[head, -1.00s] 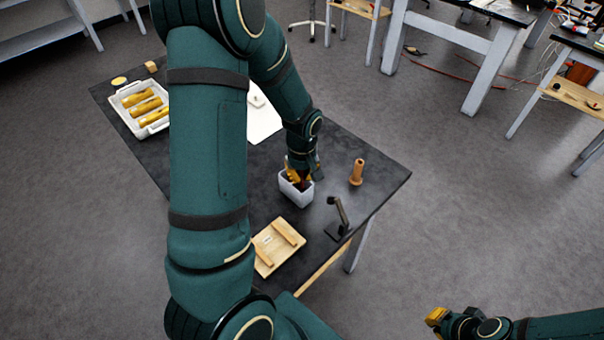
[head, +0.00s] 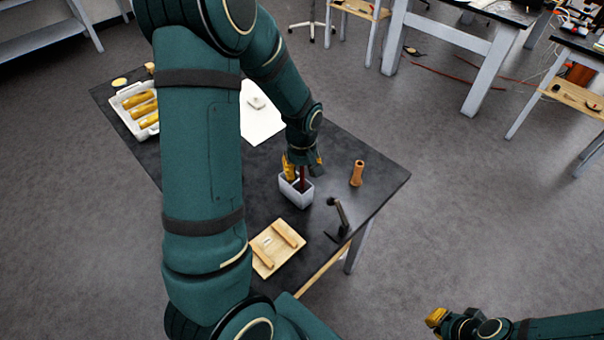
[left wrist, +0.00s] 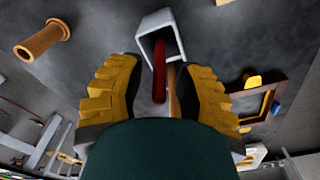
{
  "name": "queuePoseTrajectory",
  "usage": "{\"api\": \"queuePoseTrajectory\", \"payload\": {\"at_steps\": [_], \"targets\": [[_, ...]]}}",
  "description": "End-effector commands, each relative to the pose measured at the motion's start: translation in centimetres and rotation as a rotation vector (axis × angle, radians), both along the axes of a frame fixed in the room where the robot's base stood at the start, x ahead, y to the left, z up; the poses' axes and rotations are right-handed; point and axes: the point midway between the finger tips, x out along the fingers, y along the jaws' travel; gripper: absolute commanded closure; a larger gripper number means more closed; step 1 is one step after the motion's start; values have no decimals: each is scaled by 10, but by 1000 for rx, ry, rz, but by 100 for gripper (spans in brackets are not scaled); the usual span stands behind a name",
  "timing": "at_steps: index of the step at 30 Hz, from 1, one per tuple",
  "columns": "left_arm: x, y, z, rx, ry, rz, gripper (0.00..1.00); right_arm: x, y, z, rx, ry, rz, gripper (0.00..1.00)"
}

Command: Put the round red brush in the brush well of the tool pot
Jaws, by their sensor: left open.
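The light grey tool pot (head: 295,196) stands on the dark table. The red brush (head: 302,179) stands in it, its handle sticking up out of the opening. In the left wrist view the pot (left wrist: 153,20) is at the top and the red handle (left wrist: 159,82) points towards me, a brown strip beside it. My left gripper (head: 304,164) is above the pot, with its yellow fingers apart on either side of the handle, not visibly touching it. The brush's lower end is hidden, and I cannot tell which compartment holds it. My right gripper (head: 436,317) is at lower right, away from the table.
A brown cylinder (head: 357,173) stands right of the pot. A black stand (head: 338,216) and a wooden board with two strips (head: 264,266) are nearer. A white tray (head: 119,105) holding yellow cylinders and a white sheet (head: 262,126) lie further back. My left arm hides part of the table.

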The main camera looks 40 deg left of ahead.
Motion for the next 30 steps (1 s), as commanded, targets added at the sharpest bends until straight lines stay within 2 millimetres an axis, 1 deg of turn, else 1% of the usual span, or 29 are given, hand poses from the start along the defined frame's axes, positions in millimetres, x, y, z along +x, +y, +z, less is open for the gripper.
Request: {"api": "queuePoseTrajectory", "payload": {"at_steps": [1,6,9,13,15,19,30], "targets": [[1,-1,13,0,-7,0,66,0,0,2,0,0,0,100],[0,-2,50,0,-7,-1,66,0,0,7,1,0,0,100],[-2,-2,68,-1,-4,-1,66,0,0,9,2,0,0,100],[-2,-3,86,-1,-4,-1,66,0,-1,11,2,1,1,100],[-2,-3,92,0,-4,0,66,-1,-1,12,2,1,1,100],[-3,-3,98,-1,-1,-1,66,-1,-1,12,2,1,1,100],[-3,-3,99,-1,-1,-1,66,-1,-1,12,2,0,0,100]]}}
